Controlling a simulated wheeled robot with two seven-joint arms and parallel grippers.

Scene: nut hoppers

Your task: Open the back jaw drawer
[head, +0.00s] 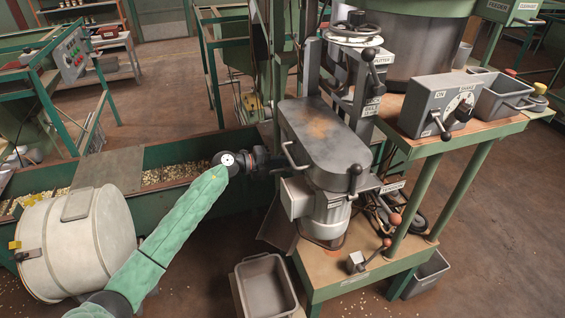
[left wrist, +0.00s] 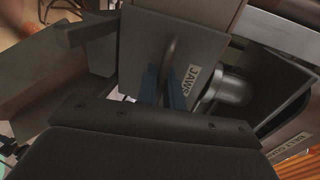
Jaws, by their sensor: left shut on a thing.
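In the left wrist view, a grey drawer front (left wrist: 207,65) carries a white label (left wrist: 190,78) reading JAWS. A dark curved handle (left wrist: 168,58) stands out from it. The blue fingers of my left gripper (left wrist: 165,88) are on both sides of this handle, shut on it. In the head view, my left gripper (head: 279,167) reaches the left side of the machine, beside its grey oval cover (head: 318,140). The drawer is mostly hidden there. I cannot tell how far it is open. My right gripper is not in view.
A grey bin (head: 266,288) stands on the floor in front. A green trough (head: 150,160) with nuts and a cream drum (head: 75,245) lie to the left.

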